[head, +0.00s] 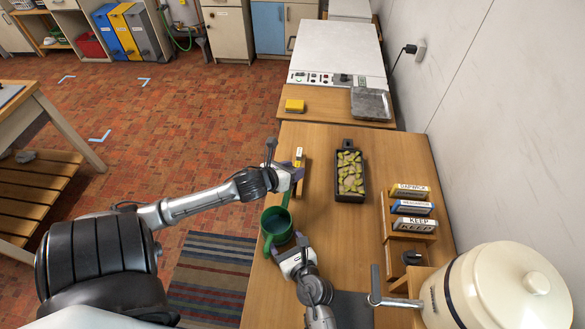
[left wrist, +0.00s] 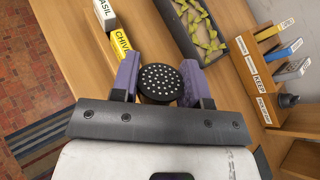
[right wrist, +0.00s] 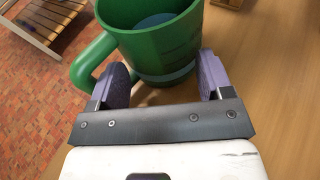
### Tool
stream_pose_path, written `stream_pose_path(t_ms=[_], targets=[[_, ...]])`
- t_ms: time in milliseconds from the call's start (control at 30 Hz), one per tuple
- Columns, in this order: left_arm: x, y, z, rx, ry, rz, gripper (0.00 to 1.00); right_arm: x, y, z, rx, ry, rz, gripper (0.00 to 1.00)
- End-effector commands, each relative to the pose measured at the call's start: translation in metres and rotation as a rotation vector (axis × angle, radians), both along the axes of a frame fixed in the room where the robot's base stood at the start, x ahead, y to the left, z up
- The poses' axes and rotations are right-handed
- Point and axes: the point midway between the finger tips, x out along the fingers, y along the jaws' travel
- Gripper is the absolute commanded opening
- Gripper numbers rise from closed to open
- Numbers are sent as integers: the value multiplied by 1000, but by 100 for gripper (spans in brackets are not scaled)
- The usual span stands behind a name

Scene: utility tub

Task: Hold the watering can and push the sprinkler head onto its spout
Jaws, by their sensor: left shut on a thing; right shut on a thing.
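The green watering can (head: 276,226) stands near the left edge of the wooden table, its spout (head: 287,196) reaching away toward my left gripper. My right gripper (head: 291,254) is shut on the can; in the right wrist view the can's wall (right wrist: 165,50) is between the purple fingers, with the handle (right wrist: 90,62) at left. My left gripper (head: 293,172) is shut on the sprinkler head, a black round disc with pale holes in the left wrist view (left wrist: 160,82). The head view does not clearly show the sprinkler head or whether it touches the spout.
A dark planter tray (head: 336,190) with green and brown pieces lies right of my left gripper. Upright seed packet labels (head: 299,157) stand just beyond it. A rack of labelled tags (head: 409,209) and a cream lidded crock (head: 490,290) stand at right. The middle of the table is clear.

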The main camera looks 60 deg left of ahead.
Motion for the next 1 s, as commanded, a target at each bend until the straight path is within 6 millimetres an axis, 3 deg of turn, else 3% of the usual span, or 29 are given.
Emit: stream_pose_path(t_ms=[33,467,500,700,800,1000], targets=[[0,0,-3,2,0,-1,21,1,-12,-27,-50,-6,-1,60],[-1,-1,-4,0,1,0,21,1,-12,-27,-50,-6,-1,60],[-1,-1,-4,0,1,0,44,1,-12,-27,-50,-6,-1,60],[-1,-1,-4,0,0,0,64,1,-12,-27,-50,-6,-1,60],[0,0,-4,0,0,0,71,1,-12,-27,-50,-6,-1,60],[-1,0,-4,0,0,0,71,1,-12,-27,-50,-6,-1,60]])
